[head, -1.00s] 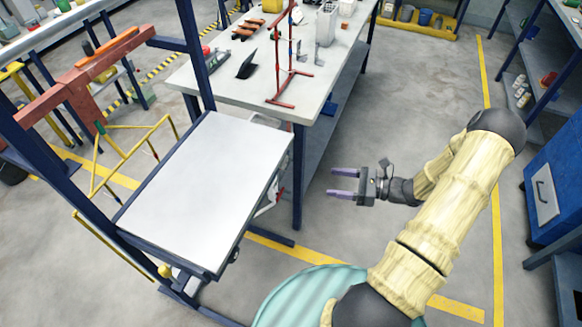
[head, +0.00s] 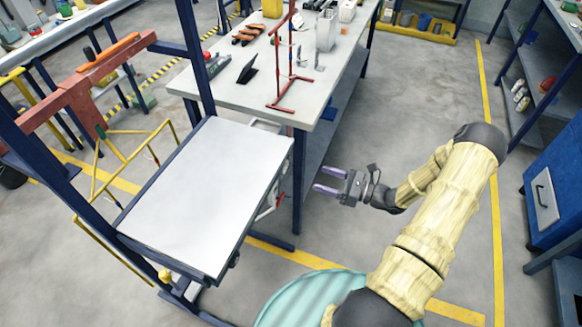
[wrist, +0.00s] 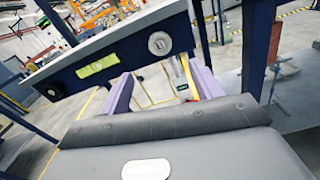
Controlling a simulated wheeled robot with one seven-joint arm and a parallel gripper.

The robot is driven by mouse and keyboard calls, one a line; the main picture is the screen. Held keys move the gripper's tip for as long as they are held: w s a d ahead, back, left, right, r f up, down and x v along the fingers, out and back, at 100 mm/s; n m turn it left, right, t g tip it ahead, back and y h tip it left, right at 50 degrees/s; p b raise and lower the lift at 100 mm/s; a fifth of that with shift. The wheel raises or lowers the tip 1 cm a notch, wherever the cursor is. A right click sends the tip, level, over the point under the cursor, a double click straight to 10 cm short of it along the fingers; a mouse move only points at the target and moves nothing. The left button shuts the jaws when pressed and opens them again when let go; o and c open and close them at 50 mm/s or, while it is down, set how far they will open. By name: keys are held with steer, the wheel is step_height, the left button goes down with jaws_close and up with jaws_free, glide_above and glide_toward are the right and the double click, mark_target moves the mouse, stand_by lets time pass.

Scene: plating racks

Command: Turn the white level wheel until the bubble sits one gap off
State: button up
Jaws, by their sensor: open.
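In the wrist view, a round pale wheel (wrist: 159,43) sits on the dark blue side of the table. A yellow-green level vial (wrist: 98,67) lies to its left on the same side; its bubble is too small to make out. In the head view the white-topped table (head: 205,190) shows, but its wheel side is turned away. My gripper (head: 321,179) is open and empty, to the right of the table and apart from it. In the wrist view its two purple fingers (wrist: 158,86) point towards the table side, with the wheel ahead, above the space between them.
A workbench (head: 250,95) with a red stand (head: 291,80) and tools is behind the table; its blue leg (head: 298,180) is close to my gripper. A dark round knob (wrist: 51,92) is left of the vial. Open floor lies right of the bench.

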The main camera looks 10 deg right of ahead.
mark_target(286, 167)
steer(key=p+x, duration=0.1)
steer(key=x, duration=1)
steer(key=shift+w+a, duration=0.15)
steer(key=shift+a, duration=0.1)
steer(key=c, duration=1)
